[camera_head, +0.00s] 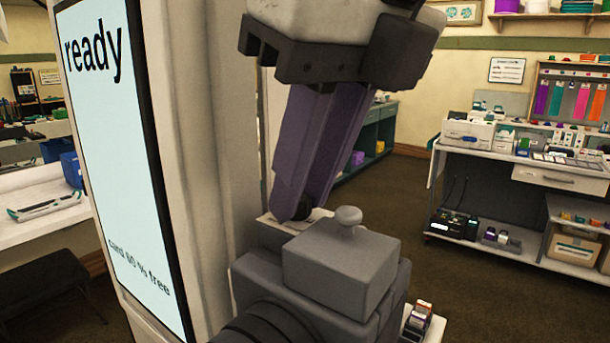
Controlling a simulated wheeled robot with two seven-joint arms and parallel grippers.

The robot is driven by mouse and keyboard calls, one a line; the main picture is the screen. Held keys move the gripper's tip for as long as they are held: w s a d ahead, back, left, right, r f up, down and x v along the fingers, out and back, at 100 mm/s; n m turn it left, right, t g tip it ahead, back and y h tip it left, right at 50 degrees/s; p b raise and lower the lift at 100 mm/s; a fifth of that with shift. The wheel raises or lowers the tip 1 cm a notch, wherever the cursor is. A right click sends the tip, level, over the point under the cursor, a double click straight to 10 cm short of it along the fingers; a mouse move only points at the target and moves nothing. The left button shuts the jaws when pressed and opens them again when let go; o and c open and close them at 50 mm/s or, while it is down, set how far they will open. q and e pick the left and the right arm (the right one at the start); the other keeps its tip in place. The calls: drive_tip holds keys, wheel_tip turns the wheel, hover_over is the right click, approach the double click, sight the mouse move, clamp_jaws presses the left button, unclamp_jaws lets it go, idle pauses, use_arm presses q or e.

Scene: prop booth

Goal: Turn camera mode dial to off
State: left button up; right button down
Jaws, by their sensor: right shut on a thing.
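A grey camera (390,290) stands low in the middle, with a raised block (340,270) on top and a dark round lens (265,326) at the front, cut off by the lower edge. A small rounded knob (348,214) sits on the block. My right gripper (302,213) comes down from above, its long purple-grey fingers close together. Its tips are shut on a small dark part behind the block, which appears to be the mode dial (304,211). The fingers and block hide most of it, so its setting cannot be read. My left gripper is not in view.
A tall white post with a screen (120,150) reading "ready" and "card 60 % free" stands close to the left of the camera. Small boxes (418,318) sit at its lower right. A stocked white cart (520,190) stands farther right, across open brown floor (400,215).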

drive_tip(key=n, duration=0.1)
drive_tip(key=n+g+y+p, duration=0.1)
drive_tip(key=n, duration=0.3)
drive_tip(key=shift+w+d+g+p, duration=0.1)
drive_tip(key=shift+w+g+p, duration=0.15)
drive_tip(key=shift+g+p, duration=0.1)
drive_tip(key=n, duration=0.2)
drive_tip(key=n+g, duration=0.1)
drive_tip(key=n, duration=0.1)
drive_tip(key=n+g, duration=0.1)
drive_tip(key=n, duration=0.1)
drive_tip(key=shift+w+y, duration=0.3)
drive_tip(key=shift+y, duration=0.1)
drive_tip(key=shift+n+g, duration=0.25)
drive_tip(key=shift+n, duration=0.15)
drive_tip(key=c, duration=1.6)
unclamp_jaws()
drive_tip(key=shift+f, duration=0.1)
drive_tip(key=shift+s, duration=0.1)
